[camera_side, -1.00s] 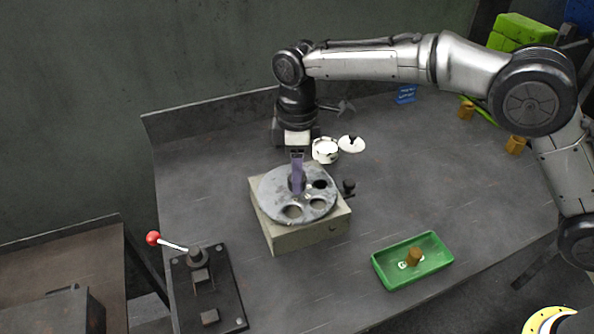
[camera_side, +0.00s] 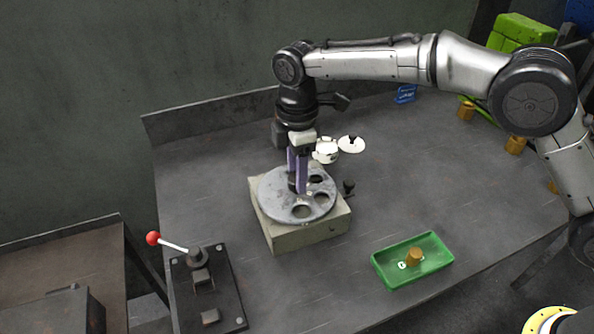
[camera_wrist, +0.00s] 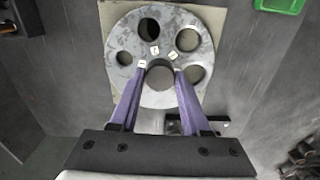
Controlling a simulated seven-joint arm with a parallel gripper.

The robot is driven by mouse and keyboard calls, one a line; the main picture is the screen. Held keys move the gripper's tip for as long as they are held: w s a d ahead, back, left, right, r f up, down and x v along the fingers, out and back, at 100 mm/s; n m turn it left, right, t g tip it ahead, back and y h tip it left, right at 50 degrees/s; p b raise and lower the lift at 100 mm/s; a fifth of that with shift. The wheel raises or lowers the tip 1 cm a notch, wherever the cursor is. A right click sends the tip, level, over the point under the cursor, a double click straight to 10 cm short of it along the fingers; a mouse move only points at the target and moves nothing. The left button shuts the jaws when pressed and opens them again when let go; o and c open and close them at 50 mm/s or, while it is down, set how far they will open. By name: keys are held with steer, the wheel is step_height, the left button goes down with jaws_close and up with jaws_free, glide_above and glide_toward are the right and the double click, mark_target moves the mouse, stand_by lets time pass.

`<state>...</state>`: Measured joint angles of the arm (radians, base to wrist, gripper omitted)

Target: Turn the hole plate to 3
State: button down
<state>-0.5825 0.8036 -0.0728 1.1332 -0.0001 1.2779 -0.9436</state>
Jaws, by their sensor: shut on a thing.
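The hole plate (camera_side: 272,187) is a round grey disc with several holes, lying flat on a pale square block (camera_side: 285,238). In the wrist view the plate (camera_wrist: 122,36) shows holes of differing sizes and small white labels near its middle, too small to read. My gripper (camera_side: 298,190) points straight down over the plate. Its two purple fingers (camera_wrist: 160,72) are shut on the plate's round central hub (camera_wrist: 160,77), one finger on each side. A small dark knob (camera_side: 348,187) stands at the right side of the block.
A green tray (camera_side: 385,268) with a brass cylinder (camera_side: 414,256) lies to the right. A lever with a red ball (camera_side: 153,238) stands at left. A white pot (camera_side: 325,152) and its lid (camera_side: 351,144) are behind the plate. The bench between is clear.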

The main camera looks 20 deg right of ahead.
steer(key=n, duration=0.4)
steer(key=shift+r+n, duration=0.1)
steer(key=shift+n, duration=2.1)
steer(key=shift+c, duration=1.8)
jaws_free()
step_height(320, 180, up, 14)
